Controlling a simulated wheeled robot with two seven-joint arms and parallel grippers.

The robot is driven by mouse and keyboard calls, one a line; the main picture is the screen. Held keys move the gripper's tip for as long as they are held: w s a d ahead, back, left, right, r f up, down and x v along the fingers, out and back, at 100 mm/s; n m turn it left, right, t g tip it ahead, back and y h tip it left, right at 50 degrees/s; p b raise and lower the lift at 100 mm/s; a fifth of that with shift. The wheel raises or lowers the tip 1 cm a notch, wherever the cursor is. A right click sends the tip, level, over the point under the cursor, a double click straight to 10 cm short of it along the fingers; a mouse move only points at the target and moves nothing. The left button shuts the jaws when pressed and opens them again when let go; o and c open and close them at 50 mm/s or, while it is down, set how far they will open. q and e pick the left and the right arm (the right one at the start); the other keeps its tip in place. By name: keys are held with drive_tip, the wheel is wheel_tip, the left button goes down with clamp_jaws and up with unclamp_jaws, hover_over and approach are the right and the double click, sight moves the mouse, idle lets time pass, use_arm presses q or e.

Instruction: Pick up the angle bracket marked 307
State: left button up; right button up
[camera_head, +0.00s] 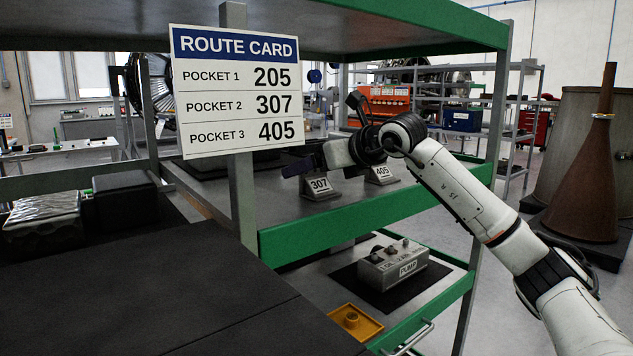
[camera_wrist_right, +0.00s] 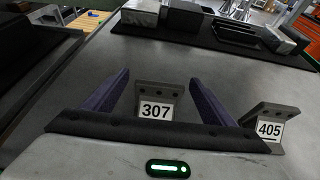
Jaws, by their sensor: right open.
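The angle bracket marked 307 (camera_head: 320,187) stands on the grey shelf top (camera_head: 265,198), its label facing out. In the right wrist view the 307 bracket (camera_wrist_right: 157,92) appears between the two purple fingers of my right gripper (camera_wrist_right: 159,77). My right gripper (camera_head: 303,167) is open, with a gap visible on both sides of the bracket; whether its fingers are level with the bracket, I cannot tell. A similar bracket marked 405 (camera_head: 381,174) stands to the right, outside the fingers (camera_wrist_right: 268,130). My left gripper is not in view.
A route card (camera_head: 238,92) on the grey post lists pocket 1 as 205, pocket 2 as 307, pocket 3 as 405. A green rail (camera_head: 370,212) edges the shelf. A pump box (camera_head: 392,265) sits below. A black tray (camera_wrist_right: 215,36) lies beyond the bracket.

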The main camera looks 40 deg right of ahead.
drive_tip(key=c, duration=1.3)
drive_tip(key=shift+o, duration=0.2)
drive_tip(key=shift+r, duration=0.1)
